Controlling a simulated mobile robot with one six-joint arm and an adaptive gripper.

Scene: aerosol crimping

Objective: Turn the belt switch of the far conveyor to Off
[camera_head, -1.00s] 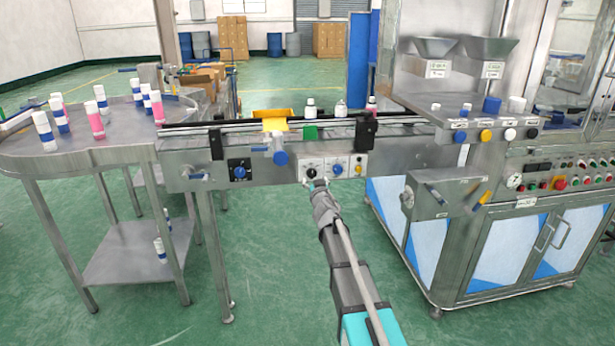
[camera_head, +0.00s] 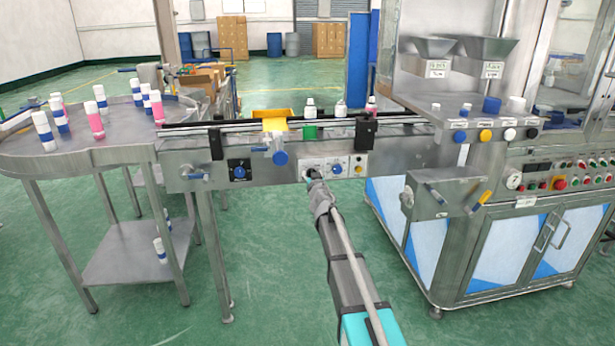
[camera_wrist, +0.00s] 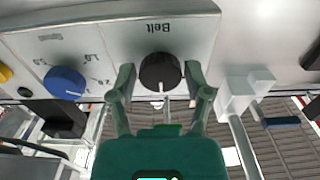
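The belt switch (camera_wrist: 160,72) is a round black knob under an upside-down "Belt" label in the wrist view. Its white mark points to the bottom of that picture. My gripper (camera_wrist: 160,78) is open, with one green finger on each side of the knob and a narrow gap at each side. In the head view my gripper (camera_head: 314,180) is at the white control panel (camera_head: 313,161) on the front of the conveyor (camera_head: 400,130), and it covers most of the black knob there.
A blue speed knob (camera_wrist: 65,83) sits beside the belt switch in the wrist view. A blue-handled clamp (camera_head: 280,157) sticks out left of the panel. Bottles (camera_head: 341,109) stand on the belt. A steel table (camera_head: 90,125) is at left, and a machine cabinet (camera_head: 500,250) at right.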

